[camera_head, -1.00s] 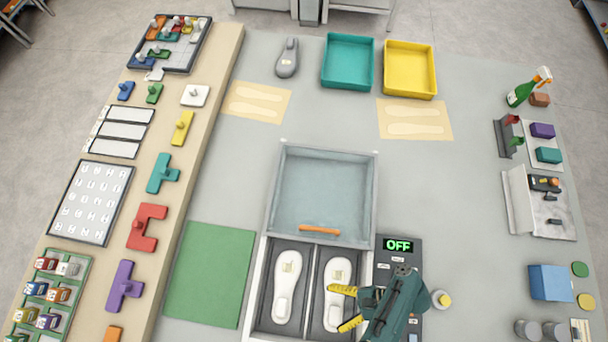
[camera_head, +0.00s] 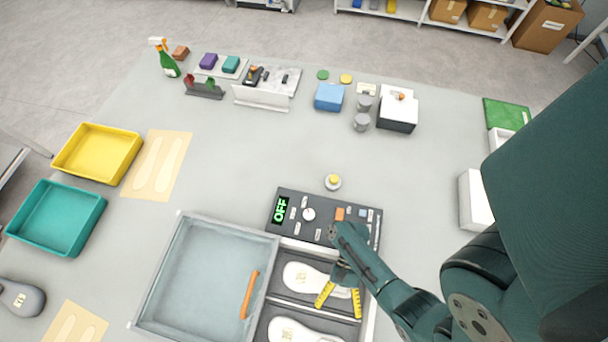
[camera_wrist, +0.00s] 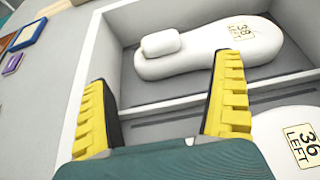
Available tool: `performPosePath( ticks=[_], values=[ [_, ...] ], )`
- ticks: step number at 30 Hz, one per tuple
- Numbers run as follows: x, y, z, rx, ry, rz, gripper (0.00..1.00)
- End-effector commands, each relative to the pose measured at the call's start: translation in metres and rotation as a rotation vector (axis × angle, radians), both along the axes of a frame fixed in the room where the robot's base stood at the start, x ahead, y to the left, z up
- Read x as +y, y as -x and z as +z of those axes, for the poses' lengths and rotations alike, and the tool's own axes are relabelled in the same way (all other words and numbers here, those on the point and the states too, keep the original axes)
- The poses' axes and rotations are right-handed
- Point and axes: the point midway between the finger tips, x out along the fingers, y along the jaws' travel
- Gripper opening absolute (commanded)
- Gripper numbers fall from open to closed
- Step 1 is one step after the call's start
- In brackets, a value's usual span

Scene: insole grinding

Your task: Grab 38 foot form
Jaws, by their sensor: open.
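The 38 foot form (camera_wrist: 195,50) is white with a raised block near its left end. It lies in the far tray compartment in the wrist view. In the head view it appears to be the lower form (camera_head: 292,330), partly cut off by the picture's edge. A white form marked 36 LEFT (camera_wrist: 290,140) lies in the nearer compartment, seen as the upper form (camera_head: 304,277) in the head view. My gripper (camera_head: 340,298) is open and empty above the upper compartment. In the wrist view, its yellow fingers (camera_wrist: 168,110) frame the divider, with the right fingertip overlapping the 38 form's image.
The tray walls (camera_wrist: 113,70) and a divider surround the forms. A control panel (camera_head: 290,222) reading OFF stands beside the tray. A clear-looking bin (camera_head: 205,280) with an orange handle adjoins it. A grey foot form (camera_head: 20,298) lies far left.

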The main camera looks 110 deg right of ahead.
Motion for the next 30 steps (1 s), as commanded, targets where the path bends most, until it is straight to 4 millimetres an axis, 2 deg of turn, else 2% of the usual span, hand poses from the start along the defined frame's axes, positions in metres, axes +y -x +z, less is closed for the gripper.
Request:
performPosePath(
  ticks=[1, 6, 11, 19, 24, 30],
  values=[
    [0.008, -0.003, -0.010, -0.001, 0.000, 0.006, 0.96],
    [0.021, -0.012, -0.020, 0.000, 0.002, 0.004, 0.96],
    [0.038, -0.022, -0.018, -0.001, -0.002, 0.010, 0.96],
    [0.055, -0.034, -0.026, 0.000, -0.001, 0.005, 0.96],
    [0.075, -0.044, -0.035, 0.001, -0.003, 0.010, 0.96],
    [0.089, -0.055, -0.043, 0.000, 0.001, 0.008, 0.96]
  ],
)
